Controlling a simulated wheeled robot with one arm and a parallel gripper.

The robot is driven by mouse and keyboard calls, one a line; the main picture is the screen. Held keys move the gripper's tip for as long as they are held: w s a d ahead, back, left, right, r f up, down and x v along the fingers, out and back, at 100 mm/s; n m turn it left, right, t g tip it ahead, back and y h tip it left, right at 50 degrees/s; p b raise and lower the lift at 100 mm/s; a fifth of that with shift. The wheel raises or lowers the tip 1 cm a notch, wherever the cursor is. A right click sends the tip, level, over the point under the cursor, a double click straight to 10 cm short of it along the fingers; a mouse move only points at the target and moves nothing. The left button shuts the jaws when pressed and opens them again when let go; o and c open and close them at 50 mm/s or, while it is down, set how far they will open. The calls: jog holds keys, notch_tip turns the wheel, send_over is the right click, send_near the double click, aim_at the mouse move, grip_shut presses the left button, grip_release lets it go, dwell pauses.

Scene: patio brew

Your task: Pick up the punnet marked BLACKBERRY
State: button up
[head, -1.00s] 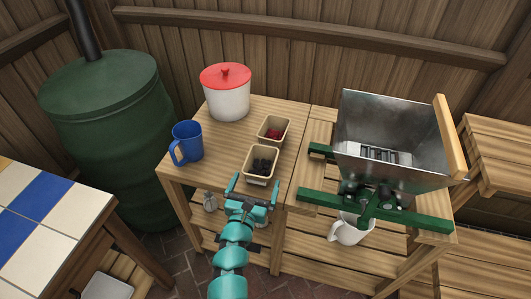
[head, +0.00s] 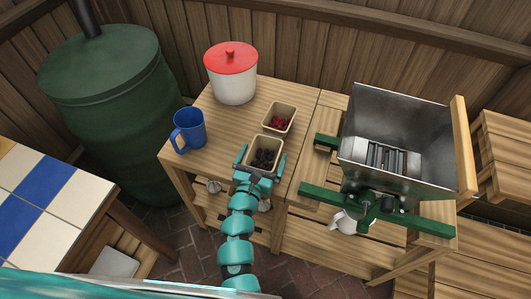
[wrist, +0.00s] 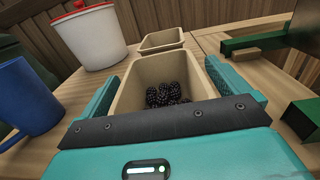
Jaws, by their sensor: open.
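The punnet of dark berries (head: 265,142) is a tan, open-topped box on the wooden table. In the wrist view this punnet (wrist: 127,92) holds several blackberries, and no marking on it can be read. My gripper (head: 260,160) is open, with one teal finger on each side of the punnet's near part. In the wrist view my gripper (wrist: 165,85) has its fingers beside the punnet's left and right walls. I cannot tell whether they touch it.
A second punnet (head: 278,117) with red berries stands just behind. A blue mug (head: 189,130) is to the left, and a white pot with a red lid (head: 231,75) is at the back. A metal-hoppered mill (head: 400,130) with green beams stands to the right.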

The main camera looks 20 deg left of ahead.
jog(key=c, duration=1.1)
jog(key=shift+o, duration=0.3)
